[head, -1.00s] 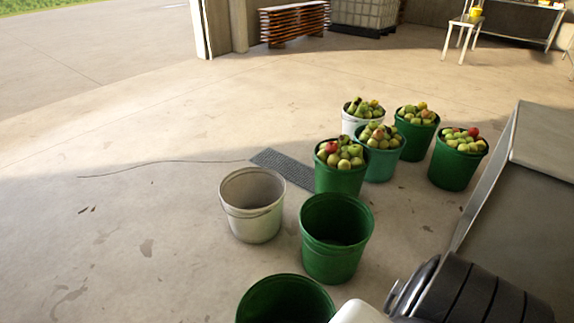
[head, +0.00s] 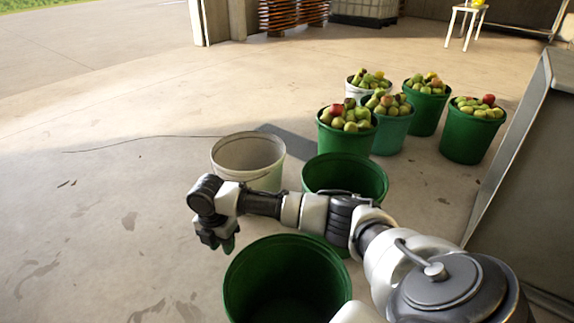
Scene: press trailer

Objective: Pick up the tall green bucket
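Two empty green buckets stand on the floor: a near green bucket (head: 287,243) at the bottom centre and a second green bucket (head: 345,166) behind it. I cannot tell which is the tall one. My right arm reaches in from the right, crossing above the near bucket and in front of the second one, hiding part of it. My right gripper (head: 217,240) points down at the near bucket's upper left rim. A small green patch shows at its fingertips; whether it touches the rim is unclear. Its opening is too small to judge. My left gripper is not in view.
A white empty bucket (head: 248,168) stands behind the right gripper. Several fruit-filled buckets stand farther back, including a green one (head: 345,138) and one at the right (head: 468,138). A grey metal panel (head: 520,170) bounds the right side. The floor at left is clear.

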